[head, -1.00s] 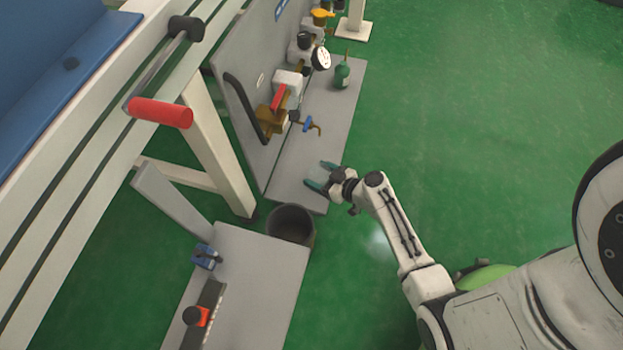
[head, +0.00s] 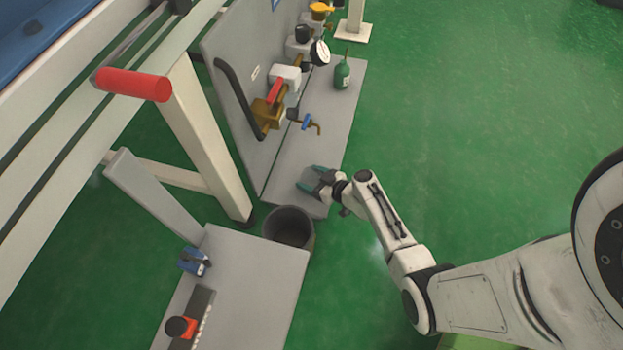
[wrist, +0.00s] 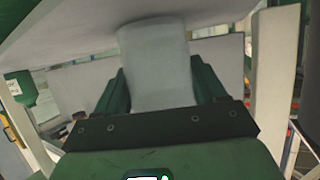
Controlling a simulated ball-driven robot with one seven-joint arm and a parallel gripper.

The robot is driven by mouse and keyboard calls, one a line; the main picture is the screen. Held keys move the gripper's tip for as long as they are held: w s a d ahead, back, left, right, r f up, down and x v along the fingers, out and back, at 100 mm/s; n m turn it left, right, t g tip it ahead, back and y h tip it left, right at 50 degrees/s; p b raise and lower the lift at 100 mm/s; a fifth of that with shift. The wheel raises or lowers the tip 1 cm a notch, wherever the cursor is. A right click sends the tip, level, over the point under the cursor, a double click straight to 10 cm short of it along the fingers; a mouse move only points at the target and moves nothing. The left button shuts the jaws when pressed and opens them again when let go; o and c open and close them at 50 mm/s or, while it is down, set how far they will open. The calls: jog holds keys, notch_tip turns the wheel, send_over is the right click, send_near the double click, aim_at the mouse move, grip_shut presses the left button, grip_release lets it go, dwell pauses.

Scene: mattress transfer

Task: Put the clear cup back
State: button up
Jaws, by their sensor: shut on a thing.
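My gripper (head: 309,178) has teal-green fingers and is over the near end of the grey base board (head: 335,110) of the valve panel. In the wrist view, my gripper (wrist: 155,92) is shut on a pale, see-through cup (wrist: 158,65), one finger on each side. The cup's far end meets or overlaps a grey surface at the top of that view; I cannot tell whether they touch. In the head view the cup cannot be made out between the fingers.
A dark grey bin (head: 289,228) stands on the floor close below-left of my gripper. The upright panel carries brass valves (head: 268,112) and a blue-handled tap (head: 309,123). A green bottle (head: 342,73) stands farther back on the board. Green floor to the right is clear.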

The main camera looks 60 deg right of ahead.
jog(key=o, duration=1.1)
jog(key=shift+f, duration=0.1)
jog(key=shift+s+r, duration=0.1)
jog(key=shift+r, duration=0.1)
jog(key=p+v, duration=0.3)
jog(key=v, duration=0.8)
jog(key=shift+s+r+p, duration=0.2)
jog(key=shift+s+p, duration=0.15)
jog(key=shift+p, duration=0.05)
jog(key=shift+a, duration=0.1)
